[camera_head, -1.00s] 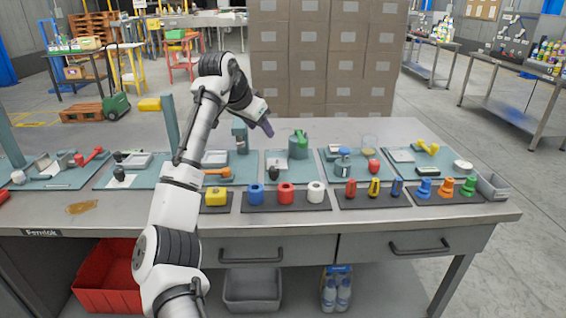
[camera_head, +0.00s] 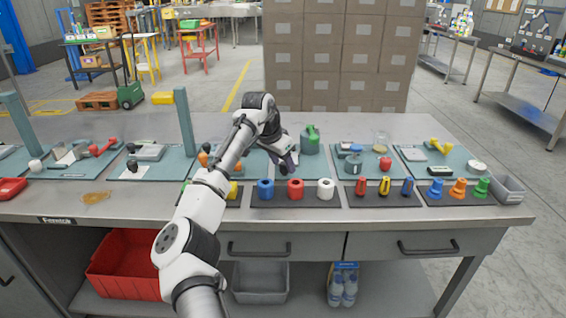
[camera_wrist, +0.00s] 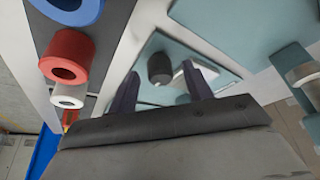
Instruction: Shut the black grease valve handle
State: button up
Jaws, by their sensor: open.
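A short black knob (camera_wrist: 160,68) stands on a teal board (camera_wrist: 158,46) in the wrist view, with a pale grey piece beside it partly hidden by a finger. It appears to be the black handle, but whether it is open or shut I cannot tell. My gripper (camera_wrist: 160,90) is open and empty, its purple fingers spread with the knob showing in the gap beyond them. In the head view my gripper (camera_head: 288,162) is low over the board left of the green bottle-like part (camera_head: 310,139) and hides the knob. Contact is not visible.
Blue (camera_head: 265,189), red (camera_head: 295,189) and white (camera_head: 325,189) rings stand on a dark mat in front. Another black knob (camera_head: 132,165) is to the left. A teal post (camera_head: 186,122) rises behind my arm.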

jog(key=shift+w+d+f, duration=0.15)
jog(key=shift+d+f, duration=0.05)
jog(key=shift+f, duration=0.25)
jog(key=c, duration=1)
jog(key=shift+o, duration=0.2)
